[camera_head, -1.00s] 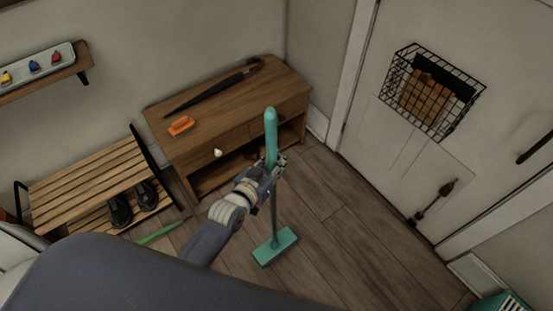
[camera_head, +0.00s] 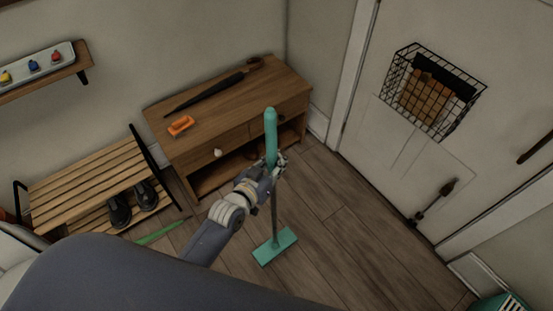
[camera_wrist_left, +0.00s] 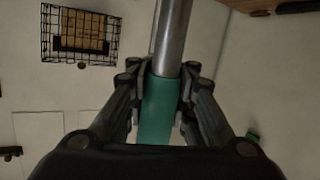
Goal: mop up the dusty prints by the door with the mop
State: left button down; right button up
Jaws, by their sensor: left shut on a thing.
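The mop (camera_head: 275,247) has a teal grip, a grey pole and a flat teal head. It stands nearly upright, and its head appears to be at the wooden floor in front of the drawer cabinet. My left gripper (camera_head: 276,164) is shut on the mop's teal grip near the top. In the left wrist view the fingers (camera_wrist_left: 160,88) close around the teal grip (camera_wrist_left: 156,110), with the grey pole running on past them. The white door (camera_head: 370,135) is to the right. I cannot make out dusty prints on the floor. My right gripper is not in view.
The wooden cabinet (camera_head: 163,140) holds an umbrella (camera_head: 225,87) and an orange object (camera_head: 181,125). A slatted bench (camera_head: 75,185) with dark shoes (camera_head: 120,211) stands left. A wire basket (camera_head: 458,118) hangs on the door. Floor between mop and door is clear.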

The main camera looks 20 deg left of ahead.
pick_arm(q)
notch_tip(320, 180, down, 10)
jog(key=b, duration=0.6)
jog(key=shift+r+b, duration=0.25)
jog(key=shift+b, duration=0.15)
jog(key=shift+f, duration=0.15)
dwell(0.7)
jog(key=shift+f+b, duration=0.35)
jog(key=shift+f, duration=0.1)
jog(key=shift+d, duration=0.1)
